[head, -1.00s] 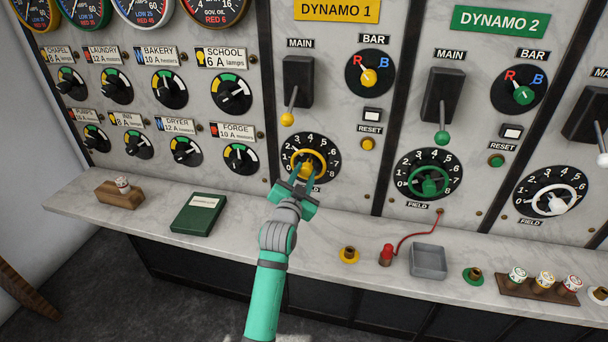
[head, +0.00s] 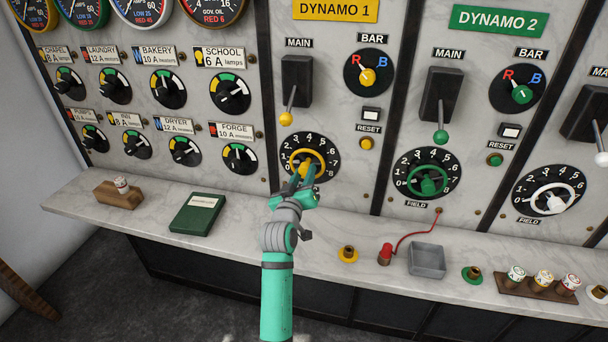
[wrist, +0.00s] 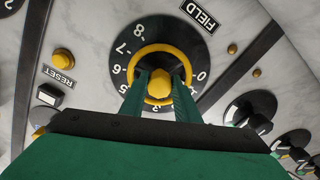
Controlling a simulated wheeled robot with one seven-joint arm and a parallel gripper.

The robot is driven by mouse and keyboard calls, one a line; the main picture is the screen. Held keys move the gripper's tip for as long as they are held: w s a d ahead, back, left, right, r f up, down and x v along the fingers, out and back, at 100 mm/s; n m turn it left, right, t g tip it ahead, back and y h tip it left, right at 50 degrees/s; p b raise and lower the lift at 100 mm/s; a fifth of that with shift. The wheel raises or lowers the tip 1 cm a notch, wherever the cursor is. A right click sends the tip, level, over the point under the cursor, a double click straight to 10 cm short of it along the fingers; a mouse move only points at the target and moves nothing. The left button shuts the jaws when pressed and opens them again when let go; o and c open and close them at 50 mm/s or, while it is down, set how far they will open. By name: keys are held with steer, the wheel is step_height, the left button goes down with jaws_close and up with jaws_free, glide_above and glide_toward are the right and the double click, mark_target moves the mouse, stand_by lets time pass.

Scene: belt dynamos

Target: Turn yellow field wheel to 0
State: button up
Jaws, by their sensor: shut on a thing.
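The yellow field wheel (head: 308,153) is on the Dynamo 1 panel, over a black dial (head: 290,150) numbered 0 at lower left to 8 at lower right. My gripper (head: 307,171) reaches it from below and is shut on its middle. In the wrist view the wheel's yellow ring (wrist: 158,49) and round hub (wrist: 157,73) show. My gripper's green fingers (wrist: 158,82) lie on either side of the hub, within the ring's outline. The dial appears turned over there, with 0 at right and 8 near the top. My fingers hide part of the wheel, and I cannot tell which number it points to.
The green field wheel (head: 428,181) is to the right. A green book (head: 197,213) and a grey tray (head: 427,259) lie on the ledge below.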

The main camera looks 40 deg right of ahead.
steer(key=shift+s+d+f+n, duration=0.1)
steer(key=shift+d+f+n, duration=0.05)
steer(key=shift+n, duration=1.55)
steer(key=o, duration=1)
steer(key=shift+o, duration=0.2)
steer(key=shift+s+a, duration=0.1)
steer(key=shift+a, duration=0.1)
steer(key=v, duration=1)
steer(key=shift+a, duration=0.15)
steer(key=shift+s, duration=0.1)
